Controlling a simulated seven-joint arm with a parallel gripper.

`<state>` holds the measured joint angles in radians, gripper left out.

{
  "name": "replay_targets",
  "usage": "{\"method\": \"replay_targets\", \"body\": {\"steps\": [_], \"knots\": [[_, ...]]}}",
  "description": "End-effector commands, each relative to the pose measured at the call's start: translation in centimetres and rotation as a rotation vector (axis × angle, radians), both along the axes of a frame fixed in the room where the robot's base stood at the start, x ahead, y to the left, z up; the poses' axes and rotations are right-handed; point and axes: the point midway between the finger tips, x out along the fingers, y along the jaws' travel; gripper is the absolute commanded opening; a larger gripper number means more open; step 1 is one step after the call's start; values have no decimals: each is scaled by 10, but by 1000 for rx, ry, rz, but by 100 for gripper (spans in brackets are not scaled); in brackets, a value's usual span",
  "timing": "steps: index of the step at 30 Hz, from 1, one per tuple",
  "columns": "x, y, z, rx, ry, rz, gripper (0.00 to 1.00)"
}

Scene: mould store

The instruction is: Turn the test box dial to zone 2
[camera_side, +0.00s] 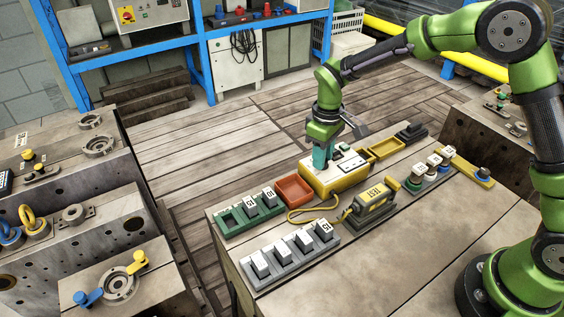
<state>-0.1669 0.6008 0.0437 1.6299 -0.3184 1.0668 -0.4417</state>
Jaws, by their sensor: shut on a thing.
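The yellow test box (345,183) with a pale top face sits near the far edge of the workbench. My gripper (321,165) points down onto the left part of its top, with its teal fingers shut on the dial. The fingers hide the dial, so its pointer and the zone it stands at cannot be read. A grey and yellow block marked TEST (371,204) stands in front of the box, and a yellow cable (312,211) runs between them.
A red tray (294,190) and a green rack (233,222) with tagged blocks lie left of the box. A grey rack (255,276) stands in front. A yellow tray (386,149) and several tagged round pieces lie right. The bench's front right is clear.

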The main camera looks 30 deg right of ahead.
Motion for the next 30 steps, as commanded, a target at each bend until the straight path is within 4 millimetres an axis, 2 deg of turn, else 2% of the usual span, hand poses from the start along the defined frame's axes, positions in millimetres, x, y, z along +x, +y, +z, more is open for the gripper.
{"method": "replay_targets", "body": {"steps": [12, 28, 29, 30], "knots": [[0, 0, 1, 1, -2, -181, 0], [0, 0, 1, 1, -2, -203, 0], [0, 0, 1, 1, -2, -203, 31], [0, 0, 1, 1, -2, -203, 37]]}}
